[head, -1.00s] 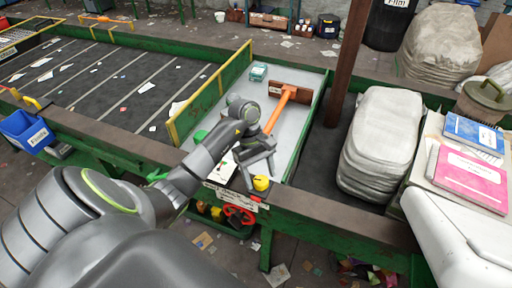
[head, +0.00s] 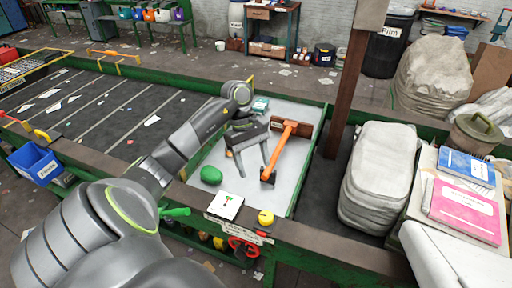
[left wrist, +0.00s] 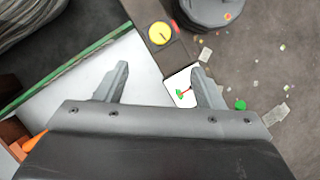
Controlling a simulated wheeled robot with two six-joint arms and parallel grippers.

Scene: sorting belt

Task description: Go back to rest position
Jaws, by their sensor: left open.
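My left gripper (head: 245,152) is open and empty above the pale sorting tray (head: 215,187). In the head view its arm comes in from the lower left across the tray's front edge. In the left wrist view the two fingers (left wrist: 162,84) are spread apart with nothing held between them. An orange-handled tool (head: 282,145) lies just to the gripper's right. A white card (head: 225,206) with a small red and green picture lies on the front ledge, clear of the fingers. My right gripper is not in view.
A yellow knob (head: 266,217) is on the front ledge. A brown post (head: 343,95) and stacked grey bags (head: 380,180) stand to the right. The dark belt (head: 100,105) on the left carries scattered scraps.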

